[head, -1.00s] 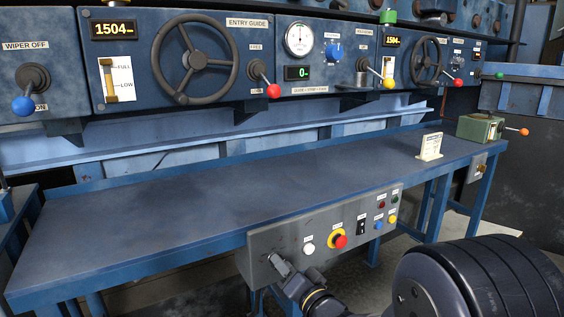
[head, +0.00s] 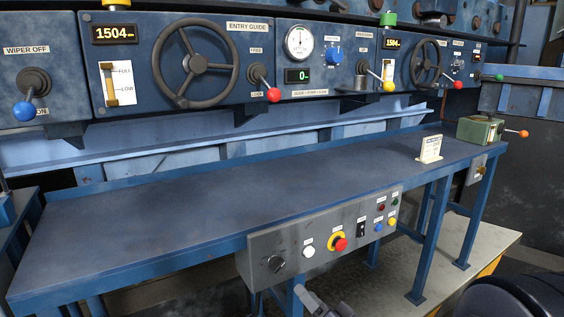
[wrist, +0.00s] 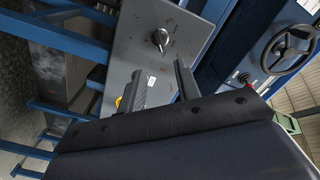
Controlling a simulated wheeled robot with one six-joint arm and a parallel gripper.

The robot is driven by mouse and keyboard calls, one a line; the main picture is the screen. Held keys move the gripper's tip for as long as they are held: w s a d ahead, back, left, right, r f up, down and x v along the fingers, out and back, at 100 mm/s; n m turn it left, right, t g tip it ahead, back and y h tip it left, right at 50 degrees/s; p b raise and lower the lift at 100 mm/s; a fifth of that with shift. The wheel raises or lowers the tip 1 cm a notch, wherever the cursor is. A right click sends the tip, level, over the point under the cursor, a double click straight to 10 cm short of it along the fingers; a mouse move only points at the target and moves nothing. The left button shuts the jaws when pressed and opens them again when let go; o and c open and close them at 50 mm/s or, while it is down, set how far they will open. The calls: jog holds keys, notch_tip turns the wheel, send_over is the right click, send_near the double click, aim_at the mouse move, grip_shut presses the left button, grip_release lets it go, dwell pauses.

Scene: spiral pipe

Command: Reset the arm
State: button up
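My gripper (head: 318,305) shows only in part at the bottom edge of the head view, below the grey control panel (head: 262,246). In the wrist view its two fingers (wrist: 168,82) stand apart with nothing between them, so it is open and empty. Most of my arm is out of the head view.
The panel also bears a white button (head: 308,251) and a red stop button on yellow (head: 339,242). The blue workbench (head: 180,220) is mostly clear, with a small sign (head: 430,148) and a green box (head: 480,129) at its right. Wheels and levers line the machine behind.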

jog(key=b+x, duration=0.1)
jog(key=x, duration=0.9)
jog(key=shift+a, duration=0.1)
jog(key=shift+s+n, duration=0.2)
jog(key=shift+n, duration=0.8)
jog(key=shift+r+n, duration=0.1)
jog(key=shift+n, duration=1.1)
jog(key=n, duration=0.5)
jog(key=shift+a+b, duration=0.1)
jog(key=shift+b, duration=0.2)
jog(key=h+p, duration=0.1)
send_near(280, 266)
jog(key=v, duration=0.3)
jog(key=shift+s+f, duration=0.2)
jog(key=shift+f, duration=0.15)
